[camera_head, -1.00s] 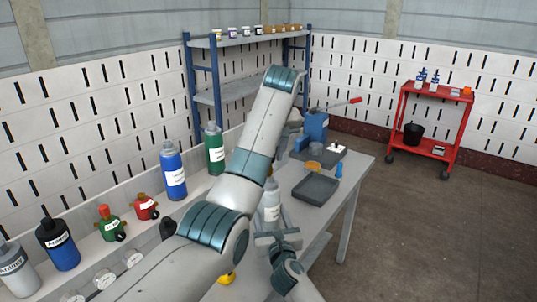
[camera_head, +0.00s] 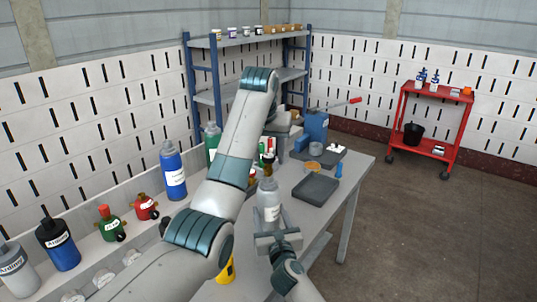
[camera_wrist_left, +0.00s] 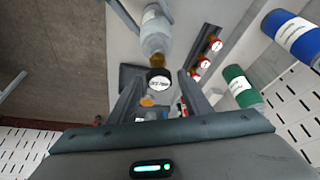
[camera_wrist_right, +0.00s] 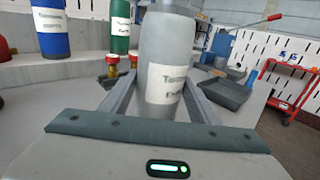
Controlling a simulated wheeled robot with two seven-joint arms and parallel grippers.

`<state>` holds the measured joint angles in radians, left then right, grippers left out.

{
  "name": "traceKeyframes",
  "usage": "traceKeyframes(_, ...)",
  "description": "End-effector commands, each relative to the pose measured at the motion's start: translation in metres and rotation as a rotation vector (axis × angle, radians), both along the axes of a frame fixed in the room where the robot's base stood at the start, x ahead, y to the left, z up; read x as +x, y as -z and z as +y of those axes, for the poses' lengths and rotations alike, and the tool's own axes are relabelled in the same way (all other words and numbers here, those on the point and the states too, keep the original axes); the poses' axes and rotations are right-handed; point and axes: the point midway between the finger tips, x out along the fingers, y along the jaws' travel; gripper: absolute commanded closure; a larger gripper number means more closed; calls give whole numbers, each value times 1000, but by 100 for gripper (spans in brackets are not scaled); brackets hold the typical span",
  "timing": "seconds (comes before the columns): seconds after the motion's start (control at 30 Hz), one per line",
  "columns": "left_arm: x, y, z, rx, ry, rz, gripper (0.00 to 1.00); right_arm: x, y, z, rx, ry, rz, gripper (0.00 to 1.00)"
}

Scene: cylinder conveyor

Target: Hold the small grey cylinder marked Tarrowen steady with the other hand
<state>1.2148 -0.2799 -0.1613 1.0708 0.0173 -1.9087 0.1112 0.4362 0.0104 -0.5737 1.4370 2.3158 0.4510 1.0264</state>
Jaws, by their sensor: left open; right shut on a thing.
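The small grey cylinder (camera_head: 269,208) stands upright over the near part of the table, with a brass-and-dark fitting (camera_head: 267,166) at its top. Its white label (camera_wrist_right: 167,84) faces the right wrist camera; the text looks like Tarrowen but is blurred. My right gripper (camera_head: 270,228) is shut around its body, one finger on each side. My left gripper (camera_wrist_left: 160,80) is open, above and beyond the cylinder in the head view. In the left wrist view the brass neck and a dark round piece with a white face (camera_wrist_left: 159,84) show between its fingers; contact cannot be told.
Blue (camera_head: 173,172) and green (camera_head: 212,140) cylinders stand along the left side with smaller red and green ones. A dark tray (camera_head: 316,188) and a blue device (camera_head: 315,126) are on the table at right. A yellow object (camera_head: 226,270) is near the front.

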Motion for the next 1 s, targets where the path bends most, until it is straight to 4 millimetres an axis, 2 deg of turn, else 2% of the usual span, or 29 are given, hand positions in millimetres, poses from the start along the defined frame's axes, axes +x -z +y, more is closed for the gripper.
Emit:
traceKeyframes(0.37,0,0,0,0,27,0,56,0,0,0,0,0,0,71)
traceKeyframes(0.47,0,0,1,-1,92,0,56,0,0,0,0,0,0,71)
traceKeyframes(0.8,0,-1,1,0,464,0,56,0,0,0,0,0,0,71)
traceKeyframes(1.0,0,0,0,0,529,0,56,0,0,0,0,0,0,71)
